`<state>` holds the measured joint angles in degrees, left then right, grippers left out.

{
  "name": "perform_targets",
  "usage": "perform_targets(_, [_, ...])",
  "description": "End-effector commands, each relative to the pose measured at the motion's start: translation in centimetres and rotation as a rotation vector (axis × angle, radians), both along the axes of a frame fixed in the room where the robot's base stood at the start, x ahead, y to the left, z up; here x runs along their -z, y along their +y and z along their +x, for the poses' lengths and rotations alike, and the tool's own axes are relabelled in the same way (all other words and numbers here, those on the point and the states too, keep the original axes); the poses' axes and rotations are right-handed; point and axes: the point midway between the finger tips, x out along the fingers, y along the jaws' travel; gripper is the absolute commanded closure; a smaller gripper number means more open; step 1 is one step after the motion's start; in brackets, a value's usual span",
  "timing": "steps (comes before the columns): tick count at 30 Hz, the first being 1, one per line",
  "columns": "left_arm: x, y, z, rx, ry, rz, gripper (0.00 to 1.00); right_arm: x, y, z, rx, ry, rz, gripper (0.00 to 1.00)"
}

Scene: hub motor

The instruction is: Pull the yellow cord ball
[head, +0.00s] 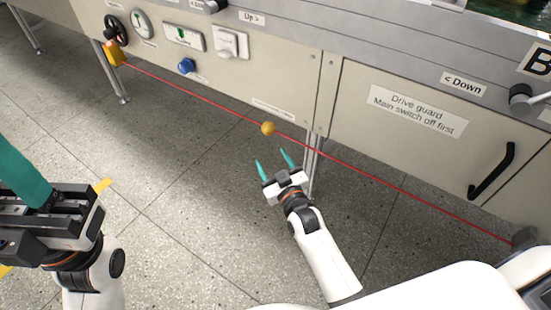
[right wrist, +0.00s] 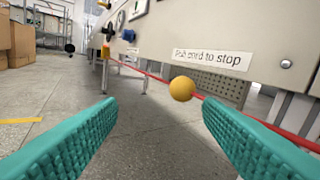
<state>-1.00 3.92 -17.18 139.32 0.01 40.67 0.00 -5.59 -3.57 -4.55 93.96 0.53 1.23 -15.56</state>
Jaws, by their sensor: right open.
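The yellow cord ball (head: 268,128) sits on a taut red cord (head: 190,94) that runs along the front of the machine. My right gripper (head: 274,158) is open and empty, just short of the ball, with its teal fingers pointing toward it. In the right wrist view the ball (right wrist: 182,88) shows ahead between the two open fingers, nearer the right one, and apart from both. My left gripper (head: 25,180) is at the left edge of the head view, partly cut off; only one teal finger shows clearly.
A label reading "Pull cord to stop" (right wrist: 212,58) is above the ball. The panel carries a blue knob (head: 186,66), a white switch (head: 230,42) and a black handle (head: 492,170). A table leg (head: 312,165) stands right of my right gripper. Open floor lies left.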

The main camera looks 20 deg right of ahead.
Motion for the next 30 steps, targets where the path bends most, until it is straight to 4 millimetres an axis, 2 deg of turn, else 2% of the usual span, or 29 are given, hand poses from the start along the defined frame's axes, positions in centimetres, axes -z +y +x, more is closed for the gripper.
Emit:
perform_targets(6, [0.3,0.1,0.0,0.001,0.023,-0.002,0.64,0.0,-0.1,-1.5,0.0,-0.001,-0.001,0.4])
perform_targets(20, [0.4,0.0,0.0,0.001,0.023,-0.002,0.64,0.0,-0.2,-1.5,0.001,-0.001,-0.001,0.4])
perform_targets(23, [0.3,0.1,0.0,0.001,0.025,-0.002,0.64,-0.6,-0.1,-1.6,-0.001,-0.018,0.002,0.4])
perform_targets(26, [0.4,0.1,0.0,0.001,0.037,-0.002,0.64,-3.7,0.1,-2.0,-0.01,-0.1,0.017,0.4])
perform_targets(29, [0.5,0.1,0.0,0.003,0.057,-0.004,0.64,-9.5,0.6,-3.5,-0.033,-0.257,0.051,0.4])
perform_targets(30, [0.6,0.2,-0.1,0.003,0.066,-0.005,0.64,-12.3,0.8,-4.4,-0.047,-0.338,0.071,0.4])
